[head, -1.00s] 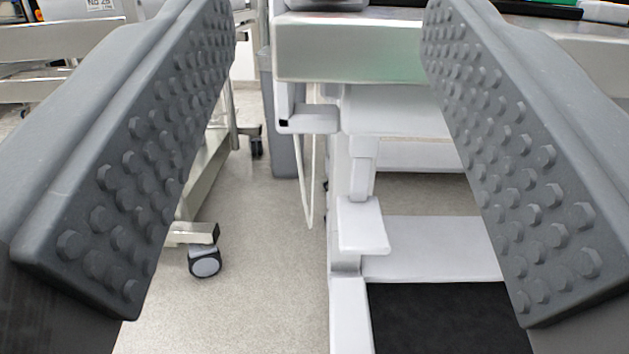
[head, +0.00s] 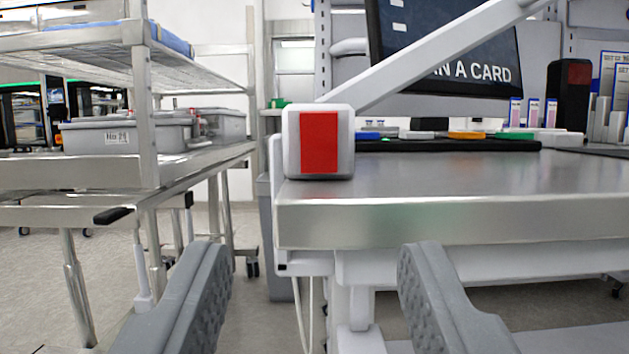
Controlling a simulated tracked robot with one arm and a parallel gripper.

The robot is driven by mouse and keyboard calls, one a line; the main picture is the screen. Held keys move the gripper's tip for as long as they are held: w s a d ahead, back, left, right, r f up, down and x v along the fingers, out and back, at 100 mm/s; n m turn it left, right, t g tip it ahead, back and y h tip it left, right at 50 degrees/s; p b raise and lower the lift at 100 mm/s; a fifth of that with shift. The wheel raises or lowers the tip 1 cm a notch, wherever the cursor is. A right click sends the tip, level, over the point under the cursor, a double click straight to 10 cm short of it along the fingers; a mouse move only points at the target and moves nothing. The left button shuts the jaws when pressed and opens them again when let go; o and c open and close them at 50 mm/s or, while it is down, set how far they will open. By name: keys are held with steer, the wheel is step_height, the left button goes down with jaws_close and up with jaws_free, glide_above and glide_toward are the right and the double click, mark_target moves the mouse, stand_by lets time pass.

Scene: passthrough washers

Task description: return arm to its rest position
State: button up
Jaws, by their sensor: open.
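My gripper (head: 314,285) shows at the bottom of the head view. Its two grey studded fingers are wide apart with nothing between them. It is in front of and below the front edge of a steel-topped workbench (head: 450,222). The gap between the fingers shows the bench's white frame and the floor. The rest of my arm is not in view.
A white block with a red face (head: 319,142) sits at the bench's left front corner. A white slanted bar (head: 430,55) and a dark screen (head: 445,45) rise behind it. A steel cart (head: 95,170) with a grey bin (head: 125,135) stands left. Floor shows between them.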

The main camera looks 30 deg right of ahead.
steer(key=w+a+r+m+g+y, duration=0.25)
steer(key=w+a+r, duration=0.25)
steer(key=w+r, duration=0.5)
steer(key=w+a+r+n+y, duration=0.1)
steer(key=a+r+y, duration=0.1)
steer(key=r, duration=0.4)
steer(key=w+a+r+n+t+y, duration=0.1)
steer(key=a+r+y, duration=0.15)
steer(key=r, duration=0.25)
steer(key=w+a+r+y, duration=0.1)
steer(key=a+r+y, duration=0.1)
steer(key=r, duration=0.4)
steer(key=s+a+r+n+y, duration=0.2)
steer(key=s+r, duration=0.2)
steer(key=r, duration=0.3)
steer(key=s+a+r+n+y, duration=0.15)
steer(key=s+r, duration=0.25)
steer(key=r, duration=0.4)
steer(key=s+d+r+n, duration=0.1)
steer(key=s+r+n, duration=0.1)
steer(key=s+r, duration=0.4)
steer(key=s+d+r+n+g, duration=0.1)
steer(key=s+r+n, duration=0.1)
steer(key=s+r, duration=0.4)
steer(key=v, duration=0.4)
steer(key=shift+s+d, duration=0.2)
steer(key=shift+f+h, duration=0.1)
steer(key=shift+h, duration=0.15)
